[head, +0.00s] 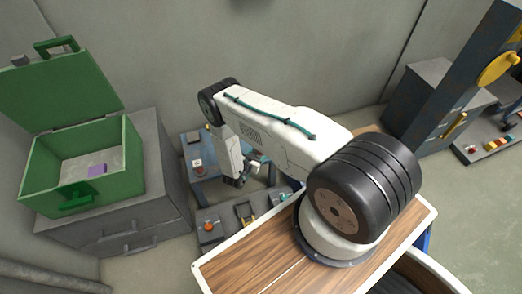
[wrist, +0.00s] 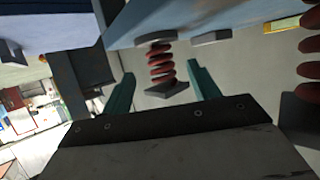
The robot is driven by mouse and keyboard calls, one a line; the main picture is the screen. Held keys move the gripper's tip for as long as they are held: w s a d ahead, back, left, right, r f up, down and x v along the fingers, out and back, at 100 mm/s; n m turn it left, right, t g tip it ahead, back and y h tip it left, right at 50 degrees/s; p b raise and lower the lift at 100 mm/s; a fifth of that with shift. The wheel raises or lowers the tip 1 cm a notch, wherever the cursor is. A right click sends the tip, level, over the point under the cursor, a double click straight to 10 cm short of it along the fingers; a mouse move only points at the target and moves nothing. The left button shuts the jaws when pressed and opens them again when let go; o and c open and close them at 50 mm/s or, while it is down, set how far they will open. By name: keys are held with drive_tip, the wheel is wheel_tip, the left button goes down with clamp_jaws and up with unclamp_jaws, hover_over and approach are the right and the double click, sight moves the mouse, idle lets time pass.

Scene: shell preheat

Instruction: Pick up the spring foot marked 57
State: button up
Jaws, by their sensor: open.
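In the wrist view a red coil spring (wrist: 160,62) with a dark flat foot (wrist: 167,90) stands out from a blue-grey body (wrist: 220,18). No number can be read on it, so I cannot tell whether it is the one marked 57. My gripper (wrist: 160,72) is open, with one teal finger on either side of the spring and foot, and gaps show on both sides. A second red spring (wrist: 312,70) is cut off by the right edge. In the head view my gripper (head: 242,178) is small and low by the blue-grey stand; the springs cannot be made out.
A blue-grey table (head: 203,170) is beside my gripper. Grey blocks with an orange knob (head: 208,227) lie below it. A yellow label (wrist: 283,25) shows in the wrist view.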

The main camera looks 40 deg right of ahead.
sight(259, 152)
drive_tip(key=shift+x, duration=2.8)
drive_tip(key=c, duration=1.3)
drive_tip(key=shift+r, duration=0.1)
